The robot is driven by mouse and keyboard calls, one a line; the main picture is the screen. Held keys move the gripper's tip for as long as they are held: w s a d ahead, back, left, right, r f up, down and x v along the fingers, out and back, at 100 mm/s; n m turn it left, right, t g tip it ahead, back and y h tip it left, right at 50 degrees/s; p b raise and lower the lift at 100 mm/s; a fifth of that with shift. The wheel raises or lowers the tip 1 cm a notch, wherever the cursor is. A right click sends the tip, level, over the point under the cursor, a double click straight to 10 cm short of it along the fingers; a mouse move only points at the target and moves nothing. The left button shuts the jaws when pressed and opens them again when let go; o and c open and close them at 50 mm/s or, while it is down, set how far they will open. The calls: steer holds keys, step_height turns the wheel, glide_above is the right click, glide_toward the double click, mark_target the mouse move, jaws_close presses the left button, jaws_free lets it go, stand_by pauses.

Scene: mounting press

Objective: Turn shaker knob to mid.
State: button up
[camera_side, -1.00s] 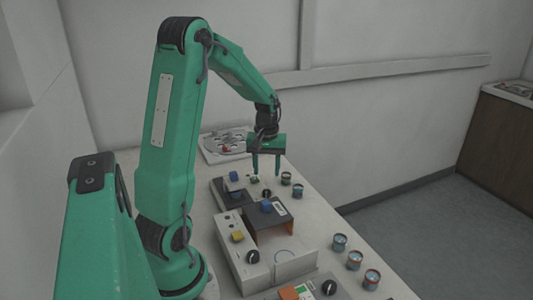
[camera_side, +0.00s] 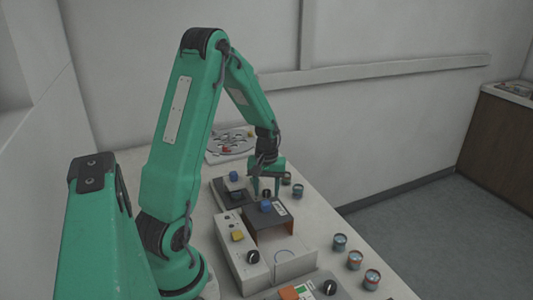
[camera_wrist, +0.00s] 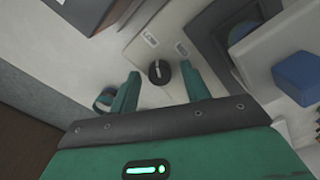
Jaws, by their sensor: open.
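My gripper (camera_side: 265,191) is low over the far device in the side view, pointing down. In the wrist view its two green fingers (camera_wrist: 159,86) are apart, with a round black knob (camera_wrist: 159,72) showing between them and no visible contact. The knob has a white pointer line, which runs nearly up and down in that picture. Pale labels sit above the knob, too small to read surely. In the side view the knob (camera_side: 266,193) is partly hidden by the fingers. I cannot tell how far the fingertips are above it.
Other black knobs (camera_side: 253,257) sit on the nearer units. A grey round-holed plate (camera_side: 228,142) lies at the back.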

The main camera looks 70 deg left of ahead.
steer(key=c, duration=1)
steer(key=shift+m, duration=0.5)
steer(key=m, duration=1)
steer(key=shift+m, duration=0.3)
steer(key=o, duration=1)
